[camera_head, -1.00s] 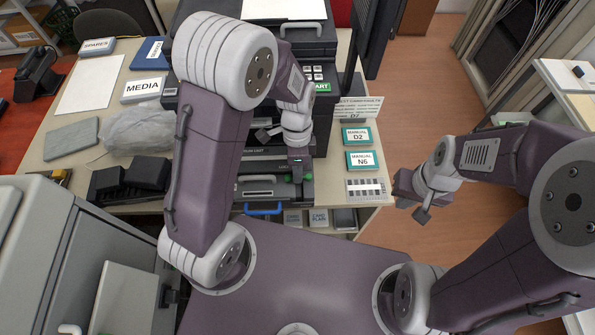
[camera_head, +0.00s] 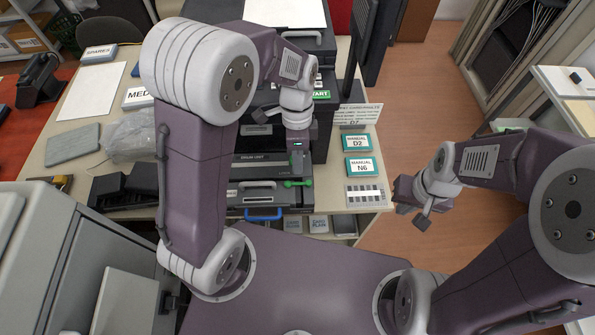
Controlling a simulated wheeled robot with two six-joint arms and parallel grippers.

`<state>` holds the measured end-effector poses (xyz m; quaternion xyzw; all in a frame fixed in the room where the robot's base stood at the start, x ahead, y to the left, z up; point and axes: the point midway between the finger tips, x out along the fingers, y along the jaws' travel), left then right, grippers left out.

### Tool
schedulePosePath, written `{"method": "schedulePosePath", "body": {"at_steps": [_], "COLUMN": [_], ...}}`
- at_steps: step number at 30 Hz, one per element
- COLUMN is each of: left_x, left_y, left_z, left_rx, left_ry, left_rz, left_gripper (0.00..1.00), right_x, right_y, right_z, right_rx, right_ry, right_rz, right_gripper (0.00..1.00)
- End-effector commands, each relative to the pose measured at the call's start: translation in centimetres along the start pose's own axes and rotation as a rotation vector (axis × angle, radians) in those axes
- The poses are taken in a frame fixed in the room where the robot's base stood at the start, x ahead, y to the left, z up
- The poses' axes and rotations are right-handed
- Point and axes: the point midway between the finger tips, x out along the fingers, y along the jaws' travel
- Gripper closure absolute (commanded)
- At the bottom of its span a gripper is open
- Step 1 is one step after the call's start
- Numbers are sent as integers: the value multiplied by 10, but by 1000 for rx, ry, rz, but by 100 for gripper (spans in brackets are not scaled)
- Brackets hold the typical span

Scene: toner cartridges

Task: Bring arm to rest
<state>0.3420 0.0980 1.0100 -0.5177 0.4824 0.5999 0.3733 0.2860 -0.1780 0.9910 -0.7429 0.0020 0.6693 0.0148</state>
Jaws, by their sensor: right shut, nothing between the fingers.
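My left arm reaches over the table, and its gripper (camera_head: 297,163) is in front of the black printer (camera_head: 325,125), above the drum unit front (camera_head: 262,158). Its fingers are too small and partly hidden to show whether they are open or shut. A green lever (camera_head: 297,183) shows just below it; I cannot tell if they touch. My right gripper (camera_head: 410,206) is shut and empty, held over the floor to the right of the table.
Manual cards D2 (camera_head: 357,143) and N6 (camera_head: 361,167) lie right of the printer. A blue handle (camera_head: 264,215) is at the front edge. Black cartridges (camera_head: 127,190) and a plastic bag (camera_head: 130,137) lie left. A grey cabinet (camera_head: 45,240) stands front left. Floor between table and right shelf is clear.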

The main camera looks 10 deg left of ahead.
Motion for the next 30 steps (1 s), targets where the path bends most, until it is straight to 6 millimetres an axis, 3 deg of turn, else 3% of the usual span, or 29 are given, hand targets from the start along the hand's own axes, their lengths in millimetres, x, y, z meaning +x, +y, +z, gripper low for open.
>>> {"method": "schedulePosePath", "body": {"at_steps": [6, 22, 24, 26, 30], "left_x": [-20, -23, -33, -29, 0], "left_y": [0, -3, -1, 13, 35], "left_z": [0, 4, 19, 42, 83], "left_rx": [0, -16, -58, -127, -596], "left_ry": [-1, 7, 23, 24, 64], "left_rz": [0, -8, -26, -32, -120], "left_gripper": [83, 83, 83, 83, 83], "right_x": [-1, -1, -1, -1, -1], "right_y": [0, 0, 0, 0, 0], "right_z": [0, 0, 0, 0, 0], "right_rx": [0, 0, 0, 0, 0], "right_ry": [0, 0, 0, 0, 0], "right_rz": [0, 0, 0, 0, 0], "right_gripper": [100, 100, 100, 100, 100]}}
